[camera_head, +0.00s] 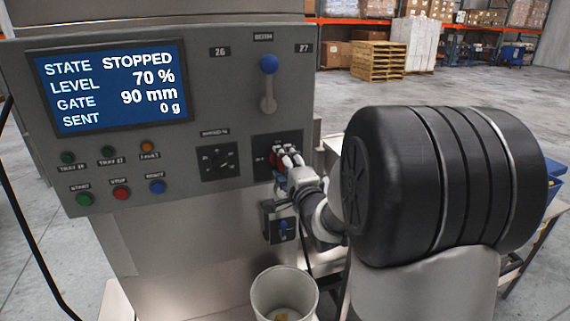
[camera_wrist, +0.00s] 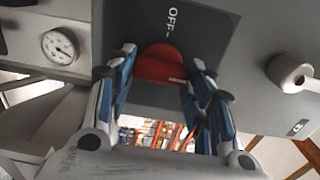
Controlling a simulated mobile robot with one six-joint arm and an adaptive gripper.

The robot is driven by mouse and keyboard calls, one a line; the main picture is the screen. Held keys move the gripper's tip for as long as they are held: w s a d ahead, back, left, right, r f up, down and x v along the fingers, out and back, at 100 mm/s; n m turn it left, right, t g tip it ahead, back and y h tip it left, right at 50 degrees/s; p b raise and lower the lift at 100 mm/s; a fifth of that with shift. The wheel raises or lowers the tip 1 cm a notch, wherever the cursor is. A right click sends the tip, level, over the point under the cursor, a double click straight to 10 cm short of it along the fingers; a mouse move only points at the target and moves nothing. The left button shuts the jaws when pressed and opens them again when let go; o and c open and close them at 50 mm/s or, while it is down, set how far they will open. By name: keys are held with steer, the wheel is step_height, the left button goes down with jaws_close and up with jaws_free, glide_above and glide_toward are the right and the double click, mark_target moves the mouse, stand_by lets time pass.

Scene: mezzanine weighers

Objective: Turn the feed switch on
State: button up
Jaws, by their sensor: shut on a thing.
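A red rotary knob (camera_wrist: 160,62) sits on a dark plate with the word OFF beside it in the wrist view. A small white mark shows near the knob's lower right edge. My gripper (camera_wrist: 163,66) is shut on this red knob, with one blue-and-grey finger on each side. In the head view, my gripper (camera_head: 284,160) is at the dark switch plate (camera_head: 262,146) on the right of the control panel (camera_head: 225,95), and mostly hides the knob. The panel's screen (camera_head: 112,86) reads STATE STOPPED, LEVEL 70 %, GATE 90 mm, SENT 0 g.
A blue-topped lever (camera_head: 268,66) stands above the switch. A black selector dial (camera_head: 219,159) is to its left. Green, red and blue buttons (camera_head: 121,192) line the lower left. A small box (camera_head: 281,222) is just below my gripper, and a pale bucket (camera_head: 284,296) stands lower.

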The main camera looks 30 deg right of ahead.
steer(key=shift+r, duration=0.1)
steer(key=o, duration=1.1)
steer(key=shift+c, duration=0.2)
steer(key=s+a, duration=0.1)
steer(key=s, duration=0.6)
steer(key=shift+s+a, duration=0.2)
steer(key=shift+a, duration=0.05)
